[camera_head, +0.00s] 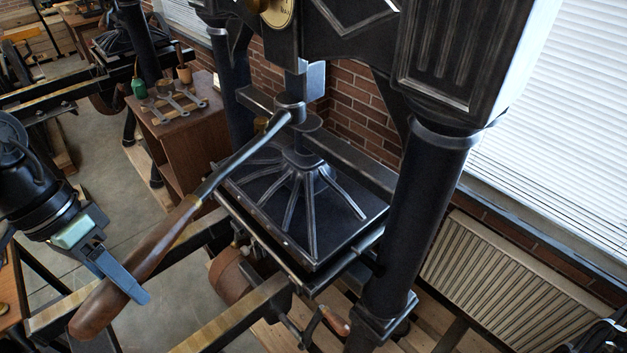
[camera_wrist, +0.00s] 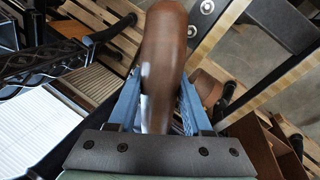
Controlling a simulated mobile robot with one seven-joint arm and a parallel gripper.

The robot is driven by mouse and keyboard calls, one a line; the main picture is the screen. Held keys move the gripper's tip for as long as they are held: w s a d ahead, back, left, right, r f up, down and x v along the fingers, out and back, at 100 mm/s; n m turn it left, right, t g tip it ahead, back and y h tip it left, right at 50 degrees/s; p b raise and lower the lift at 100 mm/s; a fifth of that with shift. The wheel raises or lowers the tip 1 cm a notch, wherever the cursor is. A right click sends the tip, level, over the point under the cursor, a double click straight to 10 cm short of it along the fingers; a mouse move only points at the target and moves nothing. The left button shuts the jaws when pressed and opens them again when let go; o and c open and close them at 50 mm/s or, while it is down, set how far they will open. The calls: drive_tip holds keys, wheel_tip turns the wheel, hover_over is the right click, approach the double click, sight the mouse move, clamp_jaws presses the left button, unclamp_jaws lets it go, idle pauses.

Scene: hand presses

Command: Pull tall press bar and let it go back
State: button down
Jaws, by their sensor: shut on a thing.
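The tall press (camera_head: 405,200) is a black iron hand press with thick columns and a ribbed platen (camera_head: 300,200). Its bar (camera_head: 240,155) runs from the central spindle down and left to a brown wooden handle (camera_head: 145,270). My gripper (camera_head: 130,282) is shut on the wooden handle, with its blue fingers on either side of it. In the wrist view the handle (camera_wrist: 163,70) passes between the two blue fingers (camera_wrist: 158,105). The far finger is partly hidden behind the handle in the head view.
A brown wooden cabinet (camera_head: 180,145) with wrenches and a green bottle (camera_head: 138,88) stands behind the bar at the left. Press rails (camera_head: 240,315) run below the handle. A radiator (camera_head: 500,280) and a brick wall (camera_head: 350,115) are at the right and back.

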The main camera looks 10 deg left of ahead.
unclamp_jaws()
drive_tip(key=shift+r, duration=0.15)
drive_tip(key=a+r+p, duration=0.1)
drive_tip(key=r+p, duration=0.1)
drive_tip(key=s+a+r+p, duration=0.1)
drive_tip(key=r+p, duration=0.1)
drive_tip(key=s+r+p, duration=0.1)
drive_tip(key=r+p, duration=0.1)
drive_tip(key=shift+s+a, duration=0.2)
drive_tip(key=shift+a, duration=0.2)
drive_tip(key=shift+s+r, duration=0.15)
drive_tip(key=shift+r, duration=0.25)
drive_tip(key=s+a+r, duration=0.1)
drive_tip(key=s+r, duration=0.1)
drive_tip(key=s, duration=0.6)
drive_tip(key=s+a+r, duration=0.1)
drive_tip(key=s+r, duration=0.2)
drive_tip(key=s, duration=0.5)
drive_tip(key=shift+s+a, duration=0.2)
drive_tip(key=shift+s, duration=0.15)
